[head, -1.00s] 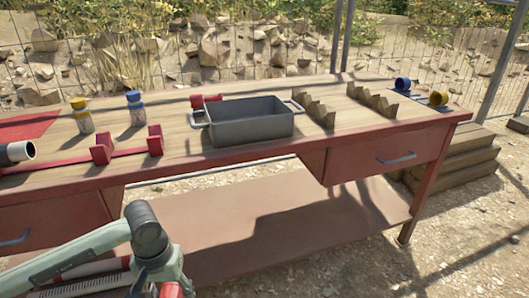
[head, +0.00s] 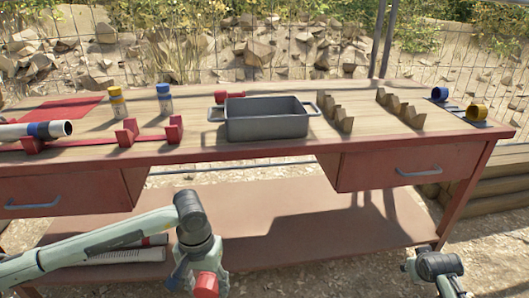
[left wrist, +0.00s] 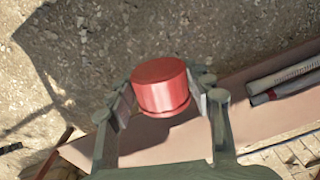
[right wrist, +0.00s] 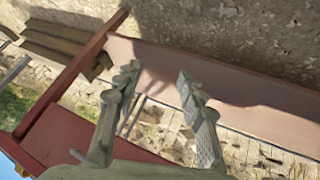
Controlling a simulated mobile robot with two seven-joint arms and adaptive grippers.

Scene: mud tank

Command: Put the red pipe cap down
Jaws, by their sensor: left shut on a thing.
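The red pipe cap (left wrist: 161,87) is held between the two fingers of my left gripper (left wrist: 163,95), as the left wrist view shows. In the head view the cap (head: 206,285) hangs at the bottom of the picture, in front of the bench and below its top, clear of any surface. My right gripper (right wrist: 157,78) is open and empty in the right wrist view, in front of the bench. In the head view only part of the right arm shows, at the lower right.
The bench top (head: 370,140) carries a grey bin (head: 266,120), wooden notched racks (head: 334,112), red pipe supports (head: 126,132), a pipe (head: 30,130) and two bottles (head: 164,98). Blue and yellow rings (head: 477,112) lie at the right. Bare wood shows between them. A lower shelf (head: 300,220) holds pipes at its left.

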